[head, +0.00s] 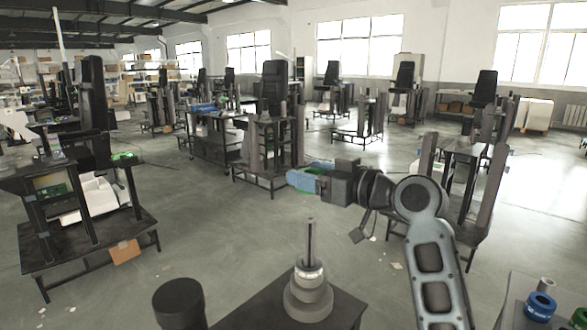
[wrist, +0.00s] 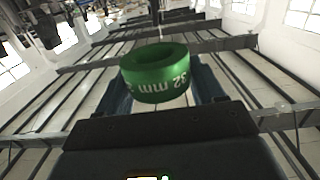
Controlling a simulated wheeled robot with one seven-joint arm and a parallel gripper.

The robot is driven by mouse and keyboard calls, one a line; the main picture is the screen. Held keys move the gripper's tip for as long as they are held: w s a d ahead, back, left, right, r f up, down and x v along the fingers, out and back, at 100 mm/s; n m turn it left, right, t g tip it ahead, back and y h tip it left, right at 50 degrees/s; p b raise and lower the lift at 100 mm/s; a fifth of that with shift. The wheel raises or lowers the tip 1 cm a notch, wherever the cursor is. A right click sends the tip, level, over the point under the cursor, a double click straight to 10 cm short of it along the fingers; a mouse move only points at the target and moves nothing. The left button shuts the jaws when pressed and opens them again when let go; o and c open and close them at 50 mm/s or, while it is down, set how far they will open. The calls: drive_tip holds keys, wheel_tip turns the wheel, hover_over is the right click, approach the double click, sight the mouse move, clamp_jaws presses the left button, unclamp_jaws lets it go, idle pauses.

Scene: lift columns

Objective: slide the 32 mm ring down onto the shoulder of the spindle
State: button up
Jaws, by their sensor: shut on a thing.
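The green ring (wrist: 158,82), marked 32 mm, sits between the blue fingers of my gripper (wrist: 163,90) in the wrist view. In the head view, my gripper (head: 304,178) is shut on the ring, of which only a little green shows. The spindle (head: 311,240) stands upright on a dark table, a thin grey shaft with a light collar and a wider stepped grey base (head: 308,297). The shaft is bare. My gripper appears above the shaft's top in the picture, apart from it; how far behind or above I cannot tell.
At the lower right, another surface holds a blue ring (head: 540,306), a grey post and part of a green item (head: 577,317). Lift columns and benches stand farther back on open floor.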

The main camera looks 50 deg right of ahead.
drive_tip(key=b, duration=0.5)
hover_over(314, 253)
drive_tip(key=w, duration=0.1)
drive_tip(key=shift+w+f, duration=0.15)
drive_tip(key=shift+f, duration=2.75)
drive_tip(key=shift+s, duration=0.2)
drive_tip(key=shift+f, duration=0.1)
drive_tip(key=shift+f+b, duration=0.2)
drive_tip(key=shift+b, duration=1.05)
drive_tip(key=shift+f, duration=0.15)
drive_tip(key=shift+f+b, duration=4.7)
drive_tip(key=shift+f, duration=0.95)
